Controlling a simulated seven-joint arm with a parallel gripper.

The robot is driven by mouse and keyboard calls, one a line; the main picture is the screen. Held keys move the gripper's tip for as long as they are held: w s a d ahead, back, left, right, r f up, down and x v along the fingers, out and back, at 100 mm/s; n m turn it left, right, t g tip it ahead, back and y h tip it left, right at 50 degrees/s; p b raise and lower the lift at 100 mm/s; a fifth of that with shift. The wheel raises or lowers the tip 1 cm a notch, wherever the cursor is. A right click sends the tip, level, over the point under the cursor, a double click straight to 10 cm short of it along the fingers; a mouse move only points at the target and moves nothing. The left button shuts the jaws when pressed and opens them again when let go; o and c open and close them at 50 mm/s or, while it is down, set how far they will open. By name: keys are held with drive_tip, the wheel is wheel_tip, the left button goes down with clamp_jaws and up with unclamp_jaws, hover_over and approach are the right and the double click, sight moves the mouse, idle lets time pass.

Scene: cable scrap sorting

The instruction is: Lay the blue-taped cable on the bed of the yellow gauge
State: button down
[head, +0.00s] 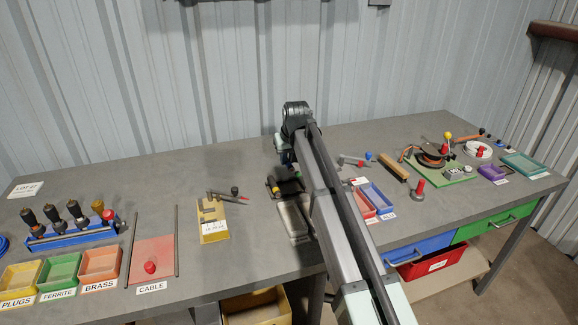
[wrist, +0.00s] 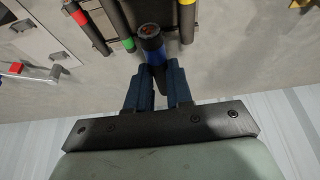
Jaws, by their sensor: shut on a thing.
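The blue-taped cable (wrist: 152,45) is a short dark piece with a blue band and a coppery cut end. In the wrist view it stands between the fingertips of my gripper (wrist: 157,72), which is shut on it. In the head view my gripper (head: 284,178) is low over the bench, partly hidden by my arm, and I cannot make out the held cable there. The yellow gauge (head: 214,230) stands on the bench to the left of my gripper, apart from it.
A pale grey plate (head: 292,220) lies between the gauge and my arm. A red cable mat (head: 152,255) is further left, past some bare bench.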

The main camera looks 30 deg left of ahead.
drive_tip(key=s+a+f, duration=0.1)
drive_tip(key=s+a, duration=0.4)
drive_tip(key=a, duration=0.1)
drive_tip(key=s+a+f, duration=0.1)
drive_tip(key=s+a, duration=0.4)
drive_tip(key=s, duration=0.1)
drive_tip(key=s+a+f, duration=0.1)
drive_tip(key=s+a, duration=0.5)
drive_tip(key=shift+a+f, duration=0.15)
drive_tip(key=shift+a, duration=0.2)
drive_tip(key=s, duration=0.2)
drive_tip(key=s+d+f, duration=0.1)
drive_tip(key=s+d, duration=0.1)
drive_tip(key=s, duration=0.1)
drive_tip(key=shift+s+f, duration=0.35)
drive_tip(key=shift+s+d+f, duration=0.2)
drive_tip(key=shift+s, duration=0.4)
drive_tip(key=shift+f, duration=1.2)
drive_tip(key=shift+f, duration=0.6)
drive_tip(key=c, duration=0.9)
unclamp_jaws()
drive_tip(key=shift+c, duration=0.2)
